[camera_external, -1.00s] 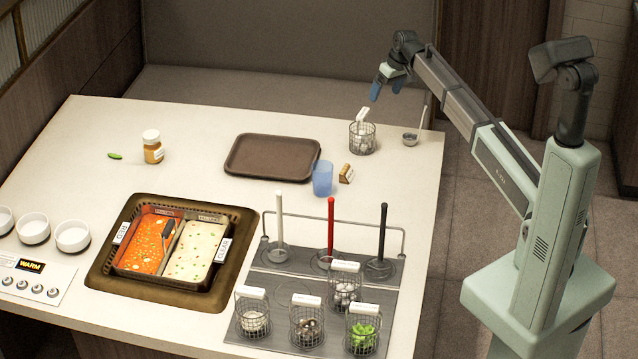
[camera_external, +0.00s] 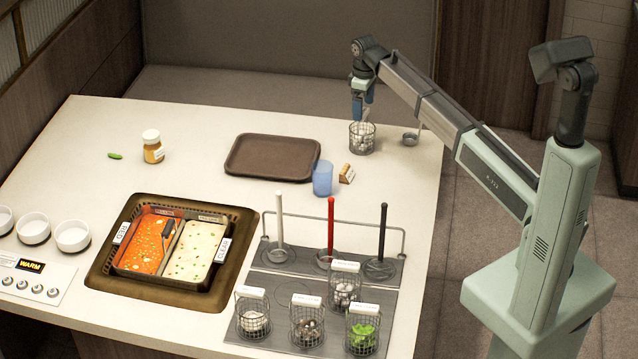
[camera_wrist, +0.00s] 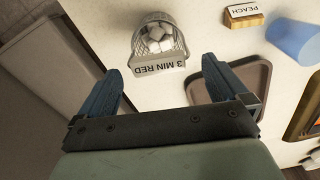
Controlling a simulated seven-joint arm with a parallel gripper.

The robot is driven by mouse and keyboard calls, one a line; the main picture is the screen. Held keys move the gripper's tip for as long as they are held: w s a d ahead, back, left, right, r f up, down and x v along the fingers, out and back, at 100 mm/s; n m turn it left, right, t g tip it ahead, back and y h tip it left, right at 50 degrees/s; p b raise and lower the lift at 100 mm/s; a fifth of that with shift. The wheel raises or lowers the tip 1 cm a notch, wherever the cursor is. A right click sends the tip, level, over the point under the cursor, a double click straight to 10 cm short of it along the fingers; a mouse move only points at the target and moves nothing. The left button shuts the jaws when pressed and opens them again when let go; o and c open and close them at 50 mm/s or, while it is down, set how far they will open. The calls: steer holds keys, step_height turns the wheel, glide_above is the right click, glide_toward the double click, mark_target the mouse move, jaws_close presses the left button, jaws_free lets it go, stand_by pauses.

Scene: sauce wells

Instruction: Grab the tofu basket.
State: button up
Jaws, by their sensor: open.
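A round wire basket (camera_external: 362,140) stands at the back right of the counter. In the wrist view this basket (camera_wrist: 157,38) holds white cubes that look like tofu, and its pale tag reads "3 MIN RED" upside down. My gripper (camera_external: 362,106) is above it, pointing down, with the blue fingers close to the basket's top. In the wrist view my gripper (camera_wrist: 161,70) is open and empty, with the tag showing between and beyond the fingertips.
A ladle (camera_external: 411,139) lies just right of the basket. A peach sign (camera_external: 347,174), a blue cup (camera_external: 322,178) and a brown tray (camera_external: 240,158) are nearer and left. Several other baskets stand in front, including one with greens (camera_external: 362,334). A two-part soup pot (camera_external: 205,252) sits left.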

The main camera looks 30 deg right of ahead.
mark_target(361, 129)
steer(key=shift+w+d+f, duration=0.1)
steer(key=shift+w+f, duration=0.05)
steer(key=shift+f, duration=3.35)
steer(key=shift+c, duration=0.5)
steer(key=c, duration=1.2)
steer(key=shift+c, duration=0.5)
steer(key=shift+r, duration=0.15)
